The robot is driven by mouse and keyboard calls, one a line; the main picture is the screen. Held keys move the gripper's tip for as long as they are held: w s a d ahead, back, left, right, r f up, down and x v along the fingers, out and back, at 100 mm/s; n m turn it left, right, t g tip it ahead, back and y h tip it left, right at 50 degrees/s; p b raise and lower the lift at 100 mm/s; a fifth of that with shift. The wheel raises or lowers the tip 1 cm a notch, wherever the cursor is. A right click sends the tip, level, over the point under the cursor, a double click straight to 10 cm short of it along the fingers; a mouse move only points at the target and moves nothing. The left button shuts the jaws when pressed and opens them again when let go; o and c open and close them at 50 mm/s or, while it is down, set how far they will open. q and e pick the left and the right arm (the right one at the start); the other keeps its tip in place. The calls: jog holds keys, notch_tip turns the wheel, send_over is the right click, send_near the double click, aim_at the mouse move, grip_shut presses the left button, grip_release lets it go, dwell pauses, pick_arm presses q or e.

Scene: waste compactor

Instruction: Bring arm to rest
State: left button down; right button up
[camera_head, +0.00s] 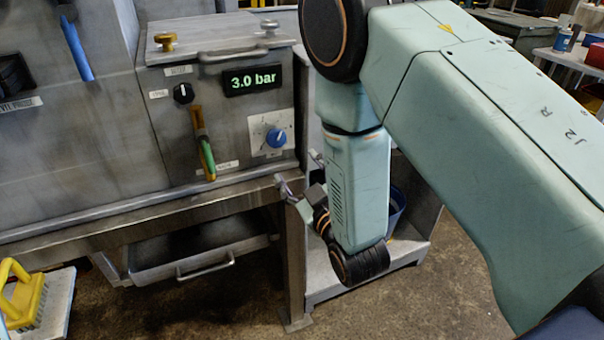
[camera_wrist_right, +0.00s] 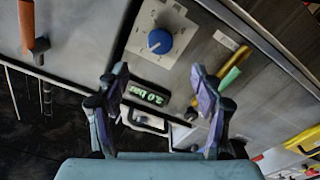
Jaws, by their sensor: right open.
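My right arm (camera_head: 480,130) reaches across the right half of the head view, its forearm hanging down. The right gripper (camera_head: 297,172) points up and left, just right of the panel of the grey compactor housing (camera_head: 155,115). In the right wrist view the gripper (camera_wrist_right: 159,70) has its two fingers spread, with nothing between them. Beyond the fingers lie the blue knob (camera_wrist_right: 160,40) and the pressure display (camera_wrist_right: 148,93). My left gripper does not show.
The panel carries a display (camera_head: 253,79) reading 3.0 bar, a blue knob (camera_head: 276,137) and a green-orange lever (camera_head: 205,145). A drawer (camera_head: 200,255) sits below. A yellow-handled brush (camera_head: 22,297) lies lower left. Open floor (camera_head: 440,300) shows lower right.

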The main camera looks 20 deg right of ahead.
jog(key=shift+s, duration=0.65)
jog(key=s+d+f+m+g, duration=0.1)
jog(key=s+f+m+g, duration=0.1)
jog(key=s+f+g, duration=0.45)
jog(key=s+d+f+m+g, duration=0.1)
jog(key=s+f+m+g, duration=0.15)
jog(key=f, duration=0.65)
jog(key=s+f+m+g, duration=0.1)
jog(key=s+f+g, duration=0.3)
jog(key=s, duration=0.8)
jog(key=s+d+f+g, duration=0.1)
jog(key=s+f+g, duration=0.4)
jog(key=s, duration=0.8)
jog(key=shift+s+f+m, duration=0.15)
jog(key=shift+f+m, duration=0.2)
jog(key=shift+f, duration=0.2)
